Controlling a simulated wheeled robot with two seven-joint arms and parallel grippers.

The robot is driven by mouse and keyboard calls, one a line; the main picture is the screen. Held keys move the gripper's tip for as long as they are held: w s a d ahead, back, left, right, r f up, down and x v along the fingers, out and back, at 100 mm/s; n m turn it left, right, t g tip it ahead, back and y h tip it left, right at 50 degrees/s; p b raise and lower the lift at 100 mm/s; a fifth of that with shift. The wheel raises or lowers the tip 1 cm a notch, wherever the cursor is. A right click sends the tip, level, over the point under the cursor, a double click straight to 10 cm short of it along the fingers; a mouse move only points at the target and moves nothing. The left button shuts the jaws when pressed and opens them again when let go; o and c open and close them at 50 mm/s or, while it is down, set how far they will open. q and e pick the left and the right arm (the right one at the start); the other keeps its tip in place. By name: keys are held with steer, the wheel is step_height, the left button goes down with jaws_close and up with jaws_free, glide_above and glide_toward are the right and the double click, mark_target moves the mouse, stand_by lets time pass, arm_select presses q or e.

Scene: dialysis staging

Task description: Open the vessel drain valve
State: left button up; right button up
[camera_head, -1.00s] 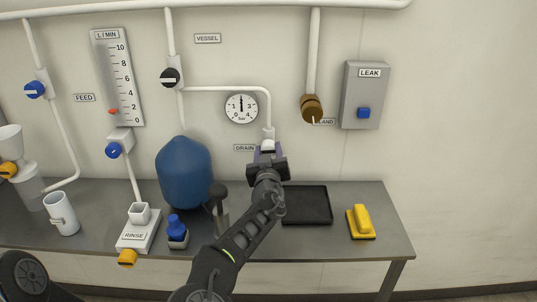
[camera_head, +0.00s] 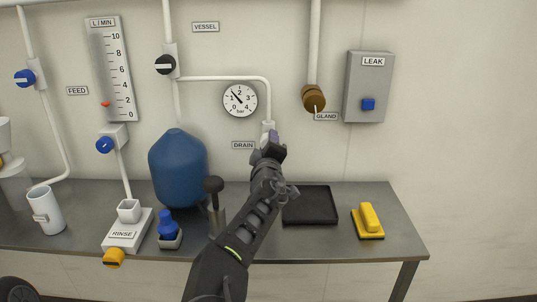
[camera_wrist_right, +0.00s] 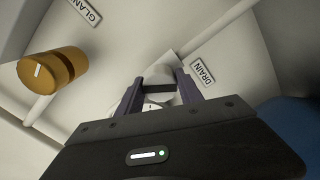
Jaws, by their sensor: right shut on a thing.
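The white drain valve (camera_head: 267,127) sits at the lower end of the pipe coming down right of the pressure gauge, beside the DRAIN label (camera_head: 243,145). My right gripper (camera_head: 271,138) is at this valve and hides most of it. The gauge (camera_head: 240,100) needle points up and left, between 1 and 2. The blue vessel (camera_head: 178,168) stands on the bench to the left. My left gripper is not in view.
The brown gland fitting (camera_head: 313,98) and grey leak box (camera_head: 367,87) are on the wall to the right. A black tray (camera_head: 310,221) and a yellow-handled block (camera_head: 369,221) are on the bench. A dark-knobbed lever (camera_head: 213,185) stands close left of my arm.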

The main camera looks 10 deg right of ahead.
steer(key=n+b, duration=0.1)
steer(key=n, duration=0.1)
steer(key=n+b, duration=0.1)
steer(key=shift+f+n+b, duration=0.2)
steer(key=shift+n+b, duration=0.15)
steer(key=shift+n, duration=0.05)
steer(key=shift+r+n+b, duration=0.15)
steer(key=shift+n+b, duration=0.85)
steer(key=shift+n, duration=0.7)
steer(key=o, duration=1.4)
steer(key=shift+s, duration=0.1)
steer(key=b+v, duration=0.1)
steer(key=v, duration=0.6)
steer(key=shift+s+a, duration=0.1)
steer(key=shift+s, duration=0.2)
